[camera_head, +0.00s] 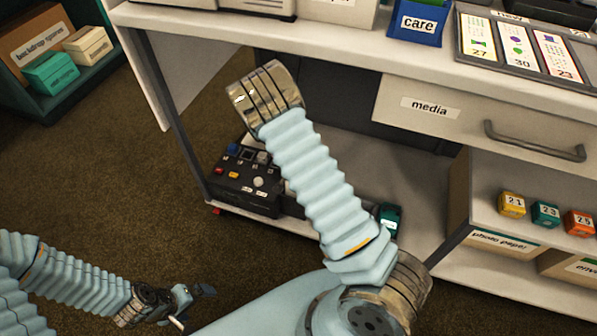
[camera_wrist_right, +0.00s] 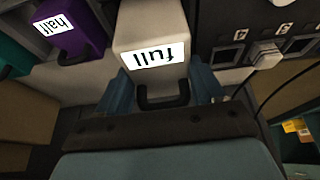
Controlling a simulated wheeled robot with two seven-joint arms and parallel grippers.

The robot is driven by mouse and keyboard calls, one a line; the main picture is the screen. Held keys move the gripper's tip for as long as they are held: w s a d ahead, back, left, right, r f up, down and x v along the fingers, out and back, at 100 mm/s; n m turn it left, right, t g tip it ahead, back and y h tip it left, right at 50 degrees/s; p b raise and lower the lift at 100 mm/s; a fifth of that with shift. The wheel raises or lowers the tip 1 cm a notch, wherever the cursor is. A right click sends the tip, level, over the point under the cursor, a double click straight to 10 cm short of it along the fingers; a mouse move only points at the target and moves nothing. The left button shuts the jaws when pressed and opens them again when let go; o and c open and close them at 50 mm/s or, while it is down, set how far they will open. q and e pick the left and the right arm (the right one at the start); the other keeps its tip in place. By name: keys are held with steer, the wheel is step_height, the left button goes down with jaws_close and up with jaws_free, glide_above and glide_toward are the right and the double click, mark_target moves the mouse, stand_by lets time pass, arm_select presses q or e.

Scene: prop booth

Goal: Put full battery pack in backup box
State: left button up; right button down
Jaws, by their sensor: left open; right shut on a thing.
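The full battery pack (camera_wrist_right: 151,25) is a pale block with a white label reading "full", upside down in the right wrist view, and a dark handle at its near end. My right gripper (camera_wrist_right: 161,90) has its bluish fingers on either side of the pack's near end and is shut on it. In the head view the right gripper is hidden behind my own right arm. My left gripper (camera_head: 192,306) is open and empty over the carpet at the lower left. I cannot make out a backup box in either view.
A purple "half" pack (camera_wrist_right: 75,24) stands left of the full one. A dark control panel (camera_wrist_right: 265,50) is at its right. In the head view, a black button unit (camera_head: 246,180) and a teal block (camera_head: 389,217) are on the low shelf under the counter (camera_head: 330,37).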

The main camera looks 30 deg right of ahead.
steer(key=shift+f+b, duration=1.1)
steer(key=shift+f, duration=0.4)
steer(key=shift+f, duration=0.1)
steer(key=shift+c, duration=0.2)
jaws_free()
steer(key=p+v, duration=0.4)
steer(key=v, duration=0.9)
steer(key=shift+s+r, duration=0.15)
steer(key=shift+r, duration=0.15)
steer(key=shift+a, duration=0.1)
